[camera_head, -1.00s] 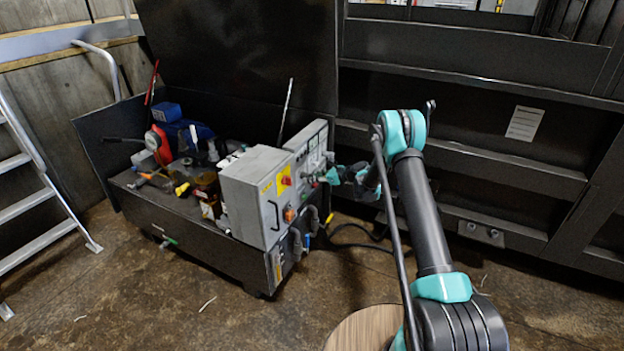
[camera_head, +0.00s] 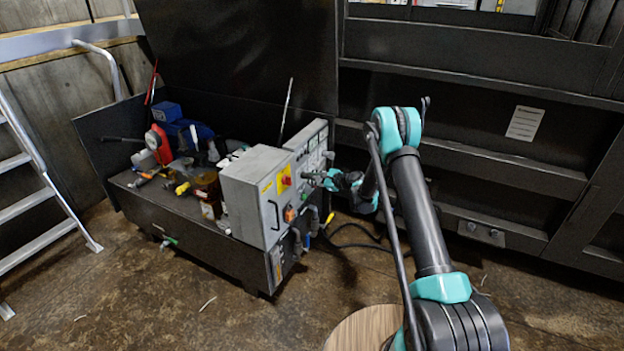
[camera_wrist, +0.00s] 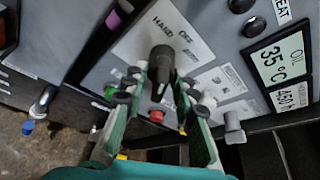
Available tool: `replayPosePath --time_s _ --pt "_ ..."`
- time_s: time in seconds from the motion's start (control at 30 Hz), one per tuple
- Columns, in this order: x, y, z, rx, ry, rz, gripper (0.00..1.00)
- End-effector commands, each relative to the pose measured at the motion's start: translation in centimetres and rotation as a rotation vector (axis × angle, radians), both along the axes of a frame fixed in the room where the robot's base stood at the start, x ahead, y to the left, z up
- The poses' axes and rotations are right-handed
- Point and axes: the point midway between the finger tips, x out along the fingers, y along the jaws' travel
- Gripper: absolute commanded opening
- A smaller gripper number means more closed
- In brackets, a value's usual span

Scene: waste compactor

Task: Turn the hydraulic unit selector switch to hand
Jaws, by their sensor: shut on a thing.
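The selector switch (camera_wrist: 160,66) is a black knob on a white label plate on the grey control panel, in the wrist view. The plate reads HAND (camera_wrist: 160,26) at the upper left, OFF at the upper right and a third, blurred word below OFF. My gripper (camera_wrist: 161,76) has a green-sided finger on each side of the knob and is shut on it. In the head view my gripper (camera_head: 314,176) is at the panel face of the grey control box (camera_head: 310,150), where the knob is too small to make out.
Beside the plate are a red button (camera_wrist: 156,115), several dark and green buttons and an oil temperature display (camera_wrist: 281,60). A grey cabinet (camera_head: 252,195) with a red-and-yellow switch stands left of the panel. Cables hang below. A dark steel wall (camera_head: 465,130) stands behind my arm.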

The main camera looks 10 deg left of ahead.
Motion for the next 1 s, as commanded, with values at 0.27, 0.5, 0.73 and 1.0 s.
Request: replayPosePath --time_s 0.27,0.5,0.73,1.0 --pt "-0.10 -0.07 -0.09 -0.050 -0.138 0.000 0.00" --pt "-0.11 -0.07 -0.12 -0.069 -0.190 0.000 0.00" --pt "-0.10 -0.07 -0.11 -0.073 -0.200 0.001 0.00" --pt "-0.11 -0.06 -0.11 -0.073 -0.199 0.001 0.32"
